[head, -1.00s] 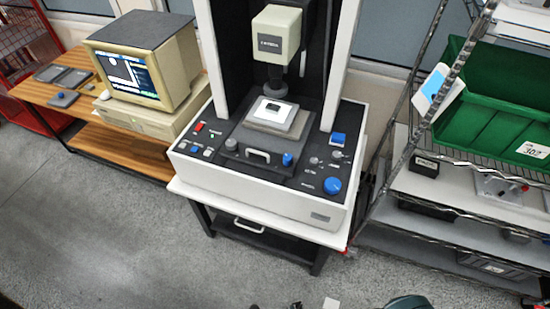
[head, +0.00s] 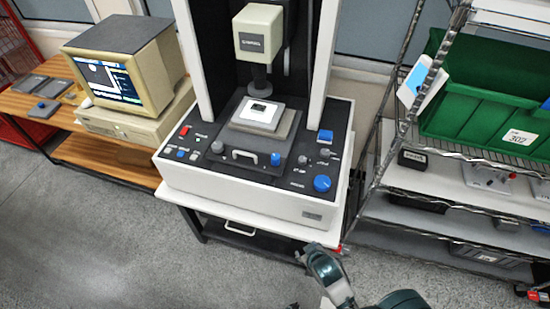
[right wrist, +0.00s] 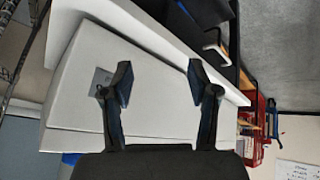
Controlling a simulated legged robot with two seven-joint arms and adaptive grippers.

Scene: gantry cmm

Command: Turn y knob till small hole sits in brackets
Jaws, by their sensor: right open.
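The measuring machine (head: 240,203) stands in the middle of the head view. Its stage carries a white plate with a dark mark (head: 262,112). The monitor (head: 108,82) is lit, but hole and brackets cannot be made out. My right gripper (right wrist: 160,82) is open and empty before the machine's white casing (right wrist: 150,98). My left gripper is out of view.
A wooden desk (head: 95,150) holds the computer at left. A wire shelf with a green bin (head: 480,120) stands close on the right. The machine's table has a drawer handle (head: 240,229) below. Grey floor (head: 90,240) in front is clear.

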